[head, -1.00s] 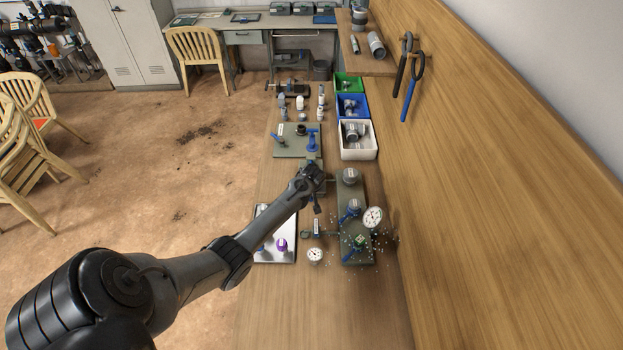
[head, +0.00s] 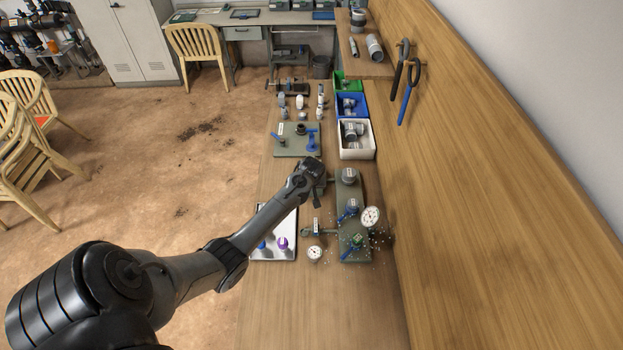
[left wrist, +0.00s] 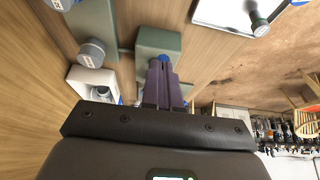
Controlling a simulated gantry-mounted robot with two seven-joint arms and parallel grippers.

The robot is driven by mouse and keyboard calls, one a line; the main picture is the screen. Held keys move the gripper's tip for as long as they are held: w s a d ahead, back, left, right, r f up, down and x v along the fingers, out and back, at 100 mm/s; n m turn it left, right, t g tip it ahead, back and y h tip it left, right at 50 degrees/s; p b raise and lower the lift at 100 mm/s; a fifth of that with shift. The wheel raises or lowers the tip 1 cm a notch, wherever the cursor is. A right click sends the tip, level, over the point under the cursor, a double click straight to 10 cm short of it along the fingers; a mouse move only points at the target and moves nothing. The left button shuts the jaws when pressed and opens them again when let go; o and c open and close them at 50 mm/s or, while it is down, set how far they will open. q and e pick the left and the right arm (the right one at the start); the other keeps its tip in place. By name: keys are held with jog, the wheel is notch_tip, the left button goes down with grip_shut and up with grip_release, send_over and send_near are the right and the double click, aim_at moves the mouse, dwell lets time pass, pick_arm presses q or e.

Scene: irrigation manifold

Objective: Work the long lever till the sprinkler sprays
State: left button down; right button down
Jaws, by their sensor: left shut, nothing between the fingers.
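A grey-green manifold board (head: 350,192) lies on the bench right of my left gripper. It carries grey caps, blue levers and a white dial gauge (head: 371,217). A blue lever (head: 347,250) sits near its front end, beside a small green sprinkler-like fitting (head: 358,240). White droplets are scattered around that fitting. Another blue lever (head: 347,213) sits farther back; I cannot tell which is the long one. My left gripper (head: 317,205) is shut and empty, left of the board. Its purple fingers (left wrist: 160,64) point at a grey-green block (left wrist: 158,42) in the left wrist view.
A white tray (head: 264,257) with blue and purple-capped parts lies left of the board. A small gauge (head: 315,253) stands between them. Behind are a green plate (head: 290,153) with a blue handle and a white bin (head: 357,154). The front bench is bare.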

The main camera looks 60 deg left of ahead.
pick_arm(q)
jog(key=v, duration=0.6)
jog(key=shift+d+r, duration=0.25)
jog(key=shift+r, duration=0.05)
jog(key=shift+s, duration=0.1)
dwell(0.6)
dwell(0.5)
jog(key=s+f+g+h+b, duration=0.1)
jog(key=s+f+g+b, duration=0.1)
jog(key=s+g+b, duration=0.1)
jog(key=w+a+r+b, duration=0.2)
jog(key=w+r, duration=0.1)
jog(key=r, duration=0.1)
jog(key=w+a+r+t+h+b, duration=0.1)
jog(key=w+a+r+b, duration=0.1)
jog(key=r, duration=0.3)
jog(key=shift+w+a+r+t+b, duration=0.15)
jog(key=shift+w+a+t+b, duration=0.25)
jog(key=shift+a, duration=0.35)
